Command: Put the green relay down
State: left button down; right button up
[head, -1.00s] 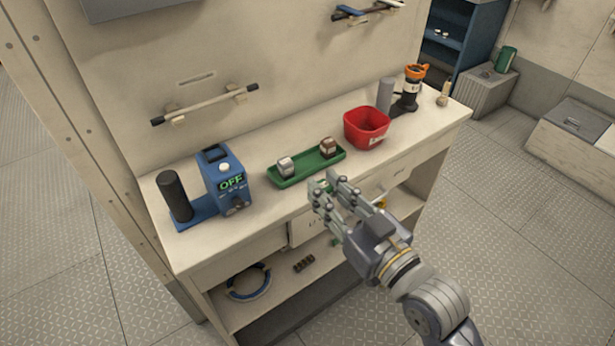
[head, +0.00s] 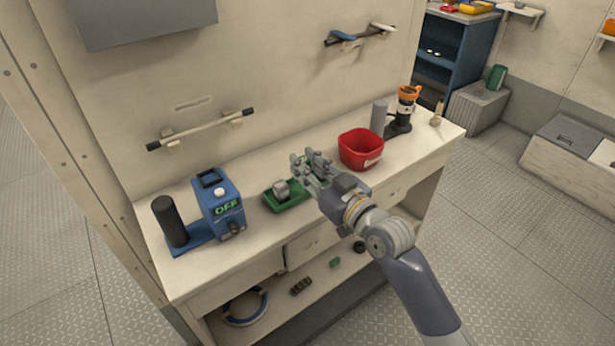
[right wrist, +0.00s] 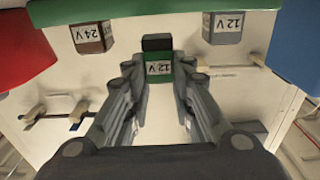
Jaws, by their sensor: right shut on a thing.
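My right gripper (head: 308,166) is over the right part of the green tray (head: 285,203) on the bench. It is shut on the green relay (right wrist: 158,68), which has a dark end and a "12 V" label in the right wrist view. Fingers hide this relay in the head view, and I cannot tell whether it touches anything. A grey relay (head: 281,188) stands in the tray's left part; it also shows in the right wrist view (right wrist: 222,27). A brown "24 V" relay (right wrist: 91,36) shows there too, but is hidden in the head view. My left gripper is not in view.
A red bin (head: 360,149) stands right of the tray. A blue device reading "OFF" (head: 218,200) stands to its left, beside a black cylinder (head: 169,221). A grey cylinder (head: 378,117) and an orange-topped item (head: 406,101) are at the bench's far right. Bare bench lies before the tray.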

jog(key=shift+f, duration=1.75)
jog(key=shift+f, duration=0.2)
jog(key=o, duration=0.6)
jog(key=shift+o, duration=0.2)
jog(key=shift+r, duration=0.1)
jog(key=shift+r, duration=0.15)
jog(key=b+v, duration=0.1)
jog(key=v, duration=1.1)
